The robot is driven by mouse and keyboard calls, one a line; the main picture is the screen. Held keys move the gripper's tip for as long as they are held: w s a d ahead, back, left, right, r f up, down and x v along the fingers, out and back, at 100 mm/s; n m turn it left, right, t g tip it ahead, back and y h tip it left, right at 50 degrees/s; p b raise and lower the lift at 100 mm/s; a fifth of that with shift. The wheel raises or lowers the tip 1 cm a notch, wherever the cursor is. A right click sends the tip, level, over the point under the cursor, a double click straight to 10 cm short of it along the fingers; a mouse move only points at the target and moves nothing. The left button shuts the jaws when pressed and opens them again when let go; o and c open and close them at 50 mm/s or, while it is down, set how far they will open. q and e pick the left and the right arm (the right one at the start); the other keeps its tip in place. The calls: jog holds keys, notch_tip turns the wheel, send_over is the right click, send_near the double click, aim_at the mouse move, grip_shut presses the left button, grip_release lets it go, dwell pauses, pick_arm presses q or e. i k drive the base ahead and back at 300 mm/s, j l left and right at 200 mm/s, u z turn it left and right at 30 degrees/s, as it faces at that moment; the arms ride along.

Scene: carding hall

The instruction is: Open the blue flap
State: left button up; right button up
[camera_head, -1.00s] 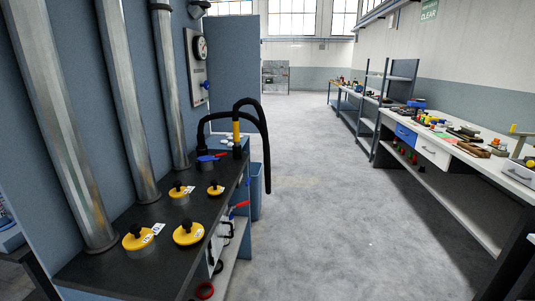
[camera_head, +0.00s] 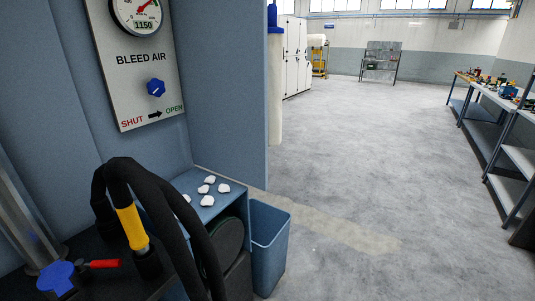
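A blue round piece (camera_head: 57,279) is at the lower left on the dark bench top, beside the base of a metal pipe. A red handle (camera_head: 103,264) sticks out to its right. It may be the blue flap; its hinge is not clear and the frame's bottom edge comes close. A blue knob (camera_head: 156,88) is on the BLEED AIR panel (camera_head: 140,58), above a SHUT-to-OPEN arrow. Neither of my grippers shows in this view.
A black hose (camera_head: 175,220) with a yellow sleeve (camera_head: 131,228) arches over the bench. White tufts (camera_head: 208,190) lie on a blue surface beside it. A blue bin (camera_head: 270,245) stands on the floor. Workbenches (camera_head: 490,100) line the right. The middle floor is clear.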

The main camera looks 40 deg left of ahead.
aim_at(56, 276)
jog(key=i+u, duration=0.2)
jog(key=u, duration=0.25)
jog(key=i+l+u, duration=0.1)
jog(key=u, duration=0.35)
jog(key=i+l+u, duration=0.15)
jog(key=u, duration=0.35)
jog(key=i+l+u, duration=0.2)
jog(key=u, duration=0.25)
jog(key=i+l+u, duration=0.1)
jog(key=l+u, duration=0.15)
jog(key=u, duration=0.2)
jog(key=l+u, duration=0.25)
jog(key=u, duration=0.2)
